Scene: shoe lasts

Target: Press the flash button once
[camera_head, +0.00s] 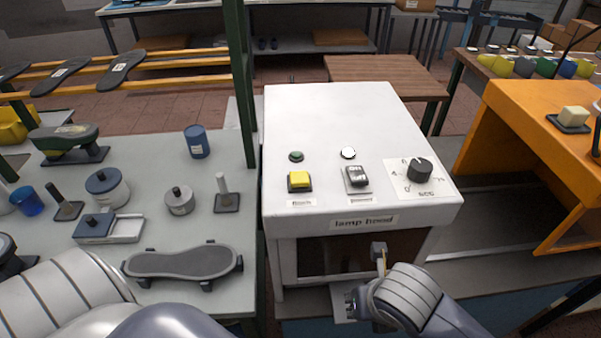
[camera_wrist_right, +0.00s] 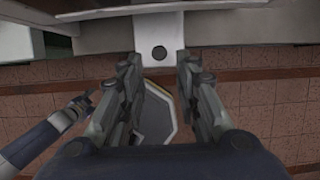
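The lamp hood (camera_head: 335,112) is a white box with a sloping top.
A grey rocker switch (camera_head: 357,178), a black knob (camera_head: 419,170), a green lamp (camera_head: 296,156) and a white lamp (camera_head: 348,153) share the panel. A green post (camera_head: 241,85) and a cluttered bench (camera_head: 165,225) stand left. An orange machine (camera_head: 520,125) stands right.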

